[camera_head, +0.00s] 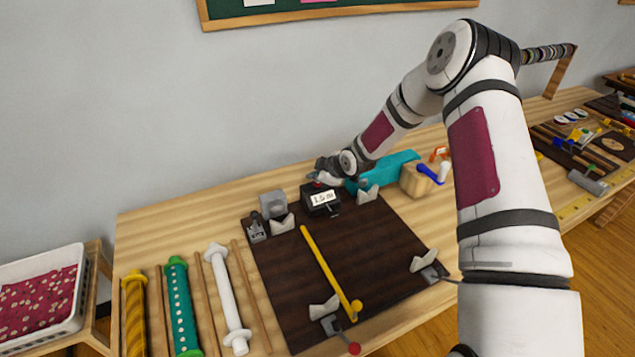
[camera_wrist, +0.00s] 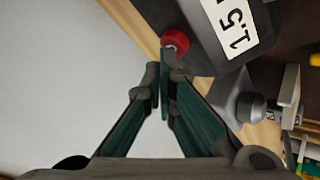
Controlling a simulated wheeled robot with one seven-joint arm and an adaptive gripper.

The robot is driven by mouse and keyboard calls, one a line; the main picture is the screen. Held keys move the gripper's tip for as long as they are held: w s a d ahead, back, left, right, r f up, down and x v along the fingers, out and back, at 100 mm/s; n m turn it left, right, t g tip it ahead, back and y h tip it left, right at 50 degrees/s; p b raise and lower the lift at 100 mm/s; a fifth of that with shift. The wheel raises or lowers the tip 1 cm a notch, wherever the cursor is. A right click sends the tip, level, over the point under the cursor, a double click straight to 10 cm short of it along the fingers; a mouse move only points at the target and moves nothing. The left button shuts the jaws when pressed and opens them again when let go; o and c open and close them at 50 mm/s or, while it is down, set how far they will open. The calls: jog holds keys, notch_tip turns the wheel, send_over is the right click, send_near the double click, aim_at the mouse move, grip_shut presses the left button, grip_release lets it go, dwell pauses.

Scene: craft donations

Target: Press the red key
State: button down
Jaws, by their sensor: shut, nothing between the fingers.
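The red key (camera_wrist: 175,40) is a small round red button beside a black box (camera_wrist: 207,62) with a white label. In the head view the box (camera_head: 321,212) stands at the back of the dark board, and a speck of red shows at its top by my gripper. My gripper (camera_wrist: 164,75) is shut and empty. Its fingertips overlap the near edge of the red key in the wrist view; I cannot tell whether they touch it. In the head view my gripper (camera_head: 326,176) is over the back of the box, and my wrist partly hides what lies behind.
A dark board (camera_head: 355,250) carries a yellow bar (camera_head: 325,263), pale holders and a red-knobbed lever (camera_head: 354,348). A grey block (camera_head: 272,204) stands left of the box. A teal object (camera_head: 392,168) is close on the right. The wall is behind.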

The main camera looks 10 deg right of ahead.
aim_at(316, 184)
jog(key=shift+f, duration=0.25)
jog(key=shift+r, duration=0.1)
dwell(0.4)
jog(key=shift+r, duration=0.85)
jog(key=shift+r, duration=0.1)
jog(key=shift+r+p, duration=0.4)
jog(key=shift+r, duration=2)
